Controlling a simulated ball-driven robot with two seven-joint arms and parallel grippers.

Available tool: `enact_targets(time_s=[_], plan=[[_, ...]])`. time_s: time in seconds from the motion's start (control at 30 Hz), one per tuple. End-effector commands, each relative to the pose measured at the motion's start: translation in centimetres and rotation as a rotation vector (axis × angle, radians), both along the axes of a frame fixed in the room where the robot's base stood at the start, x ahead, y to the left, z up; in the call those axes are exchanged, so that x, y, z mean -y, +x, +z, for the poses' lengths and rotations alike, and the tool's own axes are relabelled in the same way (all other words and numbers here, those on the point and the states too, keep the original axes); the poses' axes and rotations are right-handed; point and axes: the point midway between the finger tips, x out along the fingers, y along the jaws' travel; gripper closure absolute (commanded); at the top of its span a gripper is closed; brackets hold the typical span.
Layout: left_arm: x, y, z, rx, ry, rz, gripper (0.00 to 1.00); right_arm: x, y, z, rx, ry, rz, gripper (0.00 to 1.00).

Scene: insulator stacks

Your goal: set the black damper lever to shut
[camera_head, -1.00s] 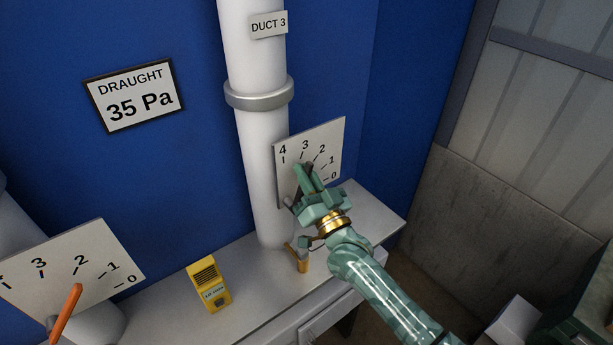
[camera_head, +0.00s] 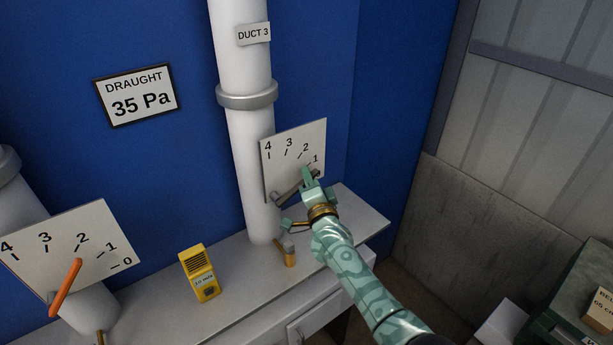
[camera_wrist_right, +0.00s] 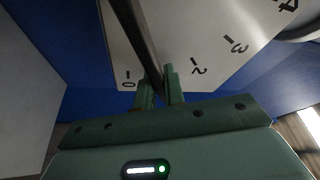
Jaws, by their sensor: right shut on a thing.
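The black damper lever (camera_head: 291,189) pivots at the lower left of a white scale plate (camera_head: 283,165) on the duct marked DUCT 3. The lever slants up to the right, its end near the 1 mark. My right gripper (camera_head: 311,175) is shut on the lever's outer end and covers the 0. In the right wrist view the lever (camera_wrist_right: 138,36) runs down between the two fingers (camera_wrist_right: 160,90), with the 0 on one side and the 2 on the other. My left gripper is out of view.
An orange lever (camera_head: 66,287) on another scale plate (camera_head: 100,230) stands at the left, near its 2. A yellow device (camera_head: 199,274) stands on the grey bench (camera_head: 240,290). A DRAUGHT 35 Pa sign (camera_head: 136,95) hangs on the blue wall. Crates stand at the lower right.

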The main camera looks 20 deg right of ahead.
Motion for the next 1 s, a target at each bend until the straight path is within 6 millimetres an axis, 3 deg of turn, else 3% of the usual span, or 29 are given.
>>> enact_targets(time_s=[0.5,1.0], plan=[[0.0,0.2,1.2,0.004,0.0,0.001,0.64,0.7,0.2,-3.2,-0.121,0.327,-0.001,1.0],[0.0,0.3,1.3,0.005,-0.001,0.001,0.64,0.7,0.2,-4.0,-0.147,0.392,0.0,1.0]])
